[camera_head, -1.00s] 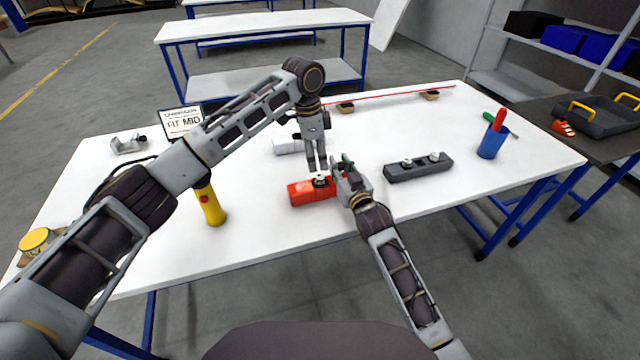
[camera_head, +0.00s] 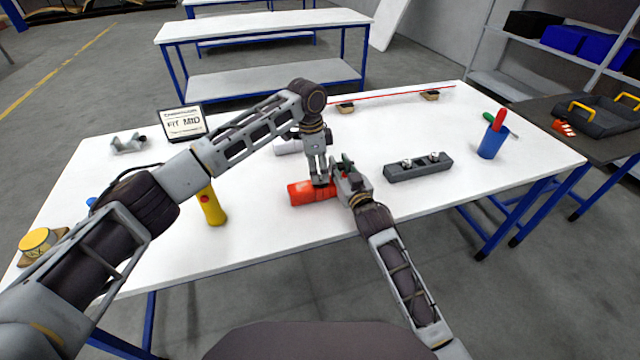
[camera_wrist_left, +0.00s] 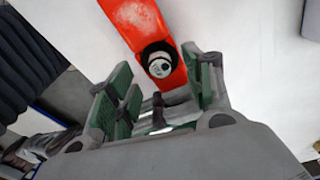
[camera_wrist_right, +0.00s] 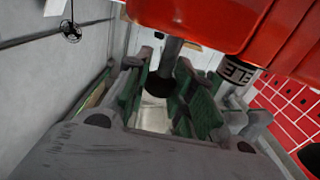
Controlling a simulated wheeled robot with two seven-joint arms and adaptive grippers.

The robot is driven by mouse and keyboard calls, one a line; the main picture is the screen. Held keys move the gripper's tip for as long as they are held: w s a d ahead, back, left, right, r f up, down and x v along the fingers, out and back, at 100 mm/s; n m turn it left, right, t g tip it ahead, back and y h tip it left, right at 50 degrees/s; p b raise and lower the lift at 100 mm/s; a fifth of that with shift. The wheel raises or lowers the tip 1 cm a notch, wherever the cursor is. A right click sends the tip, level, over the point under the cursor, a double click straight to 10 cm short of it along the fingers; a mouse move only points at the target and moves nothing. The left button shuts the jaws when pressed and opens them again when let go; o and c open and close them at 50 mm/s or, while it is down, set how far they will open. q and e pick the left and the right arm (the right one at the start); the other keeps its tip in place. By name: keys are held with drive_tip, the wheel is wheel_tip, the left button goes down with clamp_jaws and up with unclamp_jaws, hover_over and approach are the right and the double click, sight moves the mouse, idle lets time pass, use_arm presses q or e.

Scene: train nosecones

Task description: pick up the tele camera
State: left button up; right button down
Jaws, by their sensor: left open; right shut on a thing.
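The red nosecone (camera_head: 308,194) lies near the middle of the table. A small round camera with a black ring and pale face (camera_wrist_left: 160,66) sits on it in the left wrist view.
A dark grey block with two pale knobs (camera_head: 418,169) lies to the right, with a blue cup (camera_head: 492,143) beyond it. A yellow bottle (camera_head: 211,207) stands to the left. A small sign (camera_head: 184,123) stands behind my left arm. The table's front middle is clear.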

use_arm(q)
drive_tip(key=shift+d+f, duration=0.2)
drive_tip(key=shift+f, duration=1.05)
drive_tip(key=shift+w, duration=0.1)
clamp_jaws()
